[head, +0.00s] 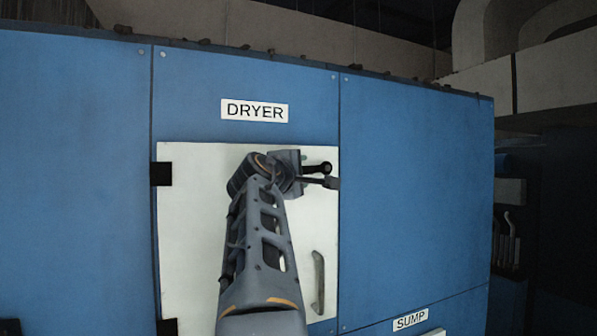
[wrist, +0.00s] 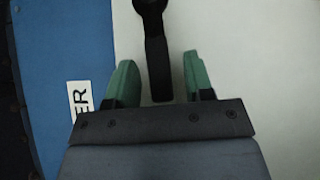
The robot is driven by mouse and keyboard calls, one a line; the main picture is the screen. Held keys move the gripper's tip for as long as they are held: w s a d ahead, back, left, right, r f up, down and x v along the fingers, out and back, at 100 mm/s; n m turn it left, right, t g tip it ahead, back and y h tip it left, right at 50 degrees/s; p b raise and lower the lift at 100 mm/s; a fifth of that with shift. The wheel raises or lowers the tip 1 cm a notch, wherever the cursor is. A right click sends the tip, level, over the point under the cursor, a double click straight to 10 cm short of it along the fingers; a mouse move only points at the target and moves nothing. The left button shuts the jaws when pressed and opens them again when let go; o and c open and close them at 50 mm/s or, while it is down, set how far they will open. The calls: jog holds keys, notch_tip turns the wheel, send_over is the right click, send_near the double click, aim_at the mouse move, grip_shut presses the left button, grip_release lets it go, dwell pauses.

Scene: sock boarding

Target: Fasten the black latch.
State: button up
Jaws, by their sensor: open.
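The black latch (head: 325,168) sits near the right edge of the white door (head: 185,250). Its round end is at the right and its bar runs left over the door, roughly level. In the wrist view the latch (wrist: 157,58) hangs from the top edge, its bar lying between my two green fingers. My gripper (wrist: 159,77) is open around the bar, with a gap visible on both sides. In the head view my arm and wrist cover the middle of the door and hide part of the latch bar.
The door lies in a blue cabinet (head: 415,200) below the DRYER label (head: 254,111). Black hinges (head: 161,174) are on its left. A grey handle (head: 318,283) stands out at its lower right. A SUMP label (head: 410,319) is below right. The blue panels beside the door are clear.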

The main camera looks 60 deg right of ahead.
jog(key=shift+c, duration=0.5)
grip_shut()
jog(key=shift+f, duration=0.1)
